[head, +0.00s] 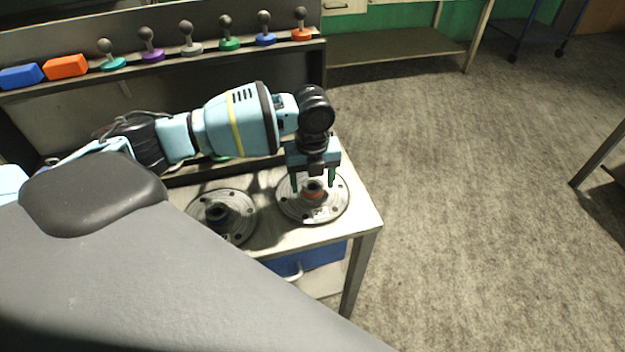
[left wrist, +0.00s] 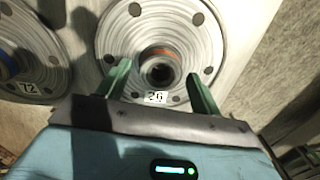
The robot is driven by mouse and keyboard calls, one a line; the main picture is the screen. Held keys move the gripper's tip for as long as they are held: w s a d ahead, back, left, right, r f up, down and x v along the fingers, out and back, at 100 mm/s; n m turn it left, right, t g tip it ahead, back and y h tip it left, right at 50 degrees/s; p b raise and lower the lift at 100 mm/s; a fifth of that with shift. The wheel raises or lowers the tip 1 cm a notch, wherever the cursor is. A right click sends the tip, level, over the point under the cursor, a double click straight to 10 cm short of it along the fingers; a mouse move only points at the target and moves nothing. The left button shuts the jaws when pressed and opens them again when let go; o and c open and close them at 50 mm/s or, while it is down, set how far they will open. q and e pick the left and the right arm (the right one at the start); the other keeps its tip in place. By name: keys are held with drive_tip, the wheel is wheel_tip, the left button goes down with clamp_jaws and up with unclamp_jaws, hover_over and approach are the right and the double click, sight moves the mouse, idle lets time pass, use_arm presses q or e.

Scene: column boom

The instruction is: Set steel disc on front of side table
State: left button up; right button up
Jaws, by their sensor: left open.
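A steel disc (head: 328,211) with a ring of dark holes and a raised hub with an orange band lies on the side table (head: 290,236), near its right end. In the left wrist view this disc (left wrist: 115,42) carries a label reading 26. A second steel disc (head: 238,232) with a dark hub lies to its left; in the left wrist view the second disc (left wrist: 50,50) is labelled 72. My left gripper (head: 312,184) is open, pointing down over the orange-banded disc, with its green fingers on either side of the hub. My right gripper is not in view.
A shelf at the back of the table holds several knobbed pieces (head: 229,44), a blue block (head: 20,76) and an orange block (head: 66,66). A blue bin (head: 318,256) sits under the tabletop. The floor (head: 470,200) to the right is open.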

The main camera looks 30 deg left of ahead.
use_arm(q)
wheel_tip(320, 180, up, 12)
drive_tip(key=shift+p, duration=0.35)
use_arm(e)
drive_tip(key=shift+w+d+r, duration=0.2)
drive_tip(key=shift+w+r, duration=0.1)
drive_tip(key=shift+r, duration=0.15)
use_arm(q)
drive_tip(key=shift+f, duration=0.1)
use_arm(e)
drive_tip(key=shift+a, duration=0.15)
